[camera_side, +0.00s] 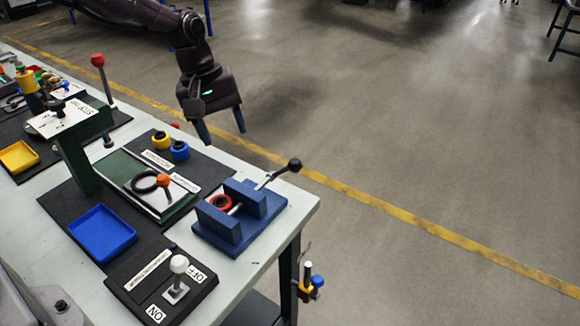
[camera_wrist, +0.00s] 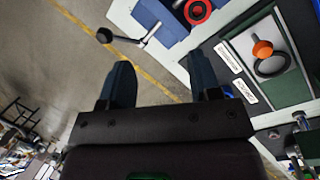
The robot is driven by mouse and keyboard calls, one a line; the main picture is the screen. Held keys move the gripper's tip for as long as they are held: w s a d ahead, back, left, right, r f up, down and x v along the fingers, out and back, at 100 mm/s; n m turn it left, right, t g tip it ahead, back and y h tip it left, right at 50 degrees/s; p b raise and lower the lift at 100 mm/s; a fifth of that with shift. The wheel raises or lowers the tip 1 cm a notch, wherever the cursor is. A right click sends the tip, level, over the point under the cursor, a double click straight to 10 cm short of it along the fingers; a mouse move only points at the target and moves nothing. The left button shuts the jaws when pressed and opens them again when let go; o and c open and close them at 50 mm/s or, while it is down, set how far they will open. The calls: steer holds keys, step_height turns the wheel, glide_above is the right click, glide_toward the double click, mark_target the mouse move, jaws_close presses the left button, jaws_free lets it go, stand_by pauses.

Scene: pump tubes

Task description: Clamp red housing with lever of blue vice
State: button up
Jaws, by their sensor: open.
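The blue vice (camera_side: 240,215) sits at the near right corner of the table in the side view. The red housing (camera_side: 221,202) is a ring-shaped piece between its jaws. The vice lever (camera_side: 275,177) has a black ball knob and sticks out toward the upper right, past the table edge. My gripper (camera_side: 222,130) is open and empty, pointing down, above and behind the vice and apart from it. In the wrist view the gripper (camera_wrist: 165,80) shows two spread dark fingers. The red housing (camera_wrist: 197,11), vice (camera_wrist: 165,22) and lever (camera_wrist: 122,39) show beyond the fingertips.
A green fixture (camera_side: 145,185) with an orange knob stands left of the vice. Yellow and blue rings (camera_side: 172,145) lie behind it. A blue tray (camera_side: 102,233) and an ON/OFF switch (camera_side: 178,275) are in front. A tall press (camera_side: 85,140) stands farther left. The floor side is free.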

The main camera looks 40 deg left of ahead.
mark_target(290, 168)
steer(key=w+d+f+n+t+h, duration=0.2)
steer(key=w+d+n, duration=0.1)
steer(key=w+n, duration=0.55)
steer(key=shift+n, duration=0.25)
steer(key=x, duration=1.2)
steer(key=shift+s+a+f, duration=0.25)
steer(key=shift+s+f, duration=0.05)
steer(key=shift+s, duration=0.05)
